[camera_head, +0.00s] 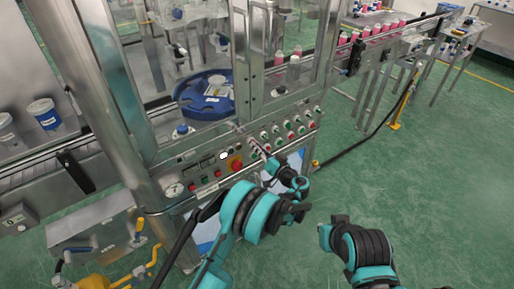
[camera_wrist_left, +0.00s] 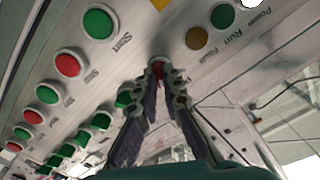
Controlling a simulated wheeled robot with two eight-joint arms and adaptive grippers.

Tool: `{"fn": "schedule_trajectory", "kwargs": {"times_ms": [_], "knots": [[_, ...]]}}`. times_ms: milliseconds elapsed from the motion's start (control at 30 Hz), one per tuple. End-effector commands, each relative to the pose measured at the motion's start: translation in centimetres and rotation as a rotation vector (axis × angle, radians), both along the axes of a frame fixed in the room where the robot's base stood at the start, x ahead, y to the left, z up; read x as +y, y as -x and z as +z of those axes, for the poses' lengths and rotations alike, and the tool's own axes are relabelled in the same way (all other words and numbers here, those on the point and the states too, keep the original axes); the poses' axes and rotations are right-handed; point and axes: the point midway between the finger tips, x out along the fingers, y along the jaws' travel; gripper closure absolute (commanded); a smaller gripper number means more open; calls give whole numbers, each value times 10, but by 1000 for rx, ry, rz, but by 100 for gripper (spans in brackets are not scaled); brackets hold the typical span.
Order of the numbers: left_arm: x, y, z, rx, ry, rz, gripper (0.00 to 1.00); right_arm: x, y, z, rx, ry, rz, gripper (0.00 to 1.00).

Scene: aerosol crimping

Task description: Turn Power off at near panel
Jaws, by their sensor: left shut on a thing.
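The near panel (camera_head: 205,172) is a metal control face on the front of the machine, with buttons and lamps.
A green Start button (camera_wrist_left: 98,22) and a red Stop button (camera_wrist_left: 68,63) are close by. A conveyor with pink cans (camera_head: 372,30) runs behind. The green floor (camera_head: 430,170) at right is clear.

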Motion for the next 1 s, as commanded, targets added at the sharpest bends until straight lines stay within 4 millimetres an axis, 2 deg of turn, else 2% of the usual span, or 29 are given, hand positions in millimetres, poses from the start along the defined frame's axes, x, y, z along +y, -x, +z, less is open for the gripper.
{"fn": "schedule_trajectory", "kwargs": {"times_ms": [367,1000], "knots": [[0,0,-1,-59,81,0,100,0,0,-4,0,0,0,100],[0,0,-1,-391,538,0,100,0,0,-21,0,0,0,100]]}}
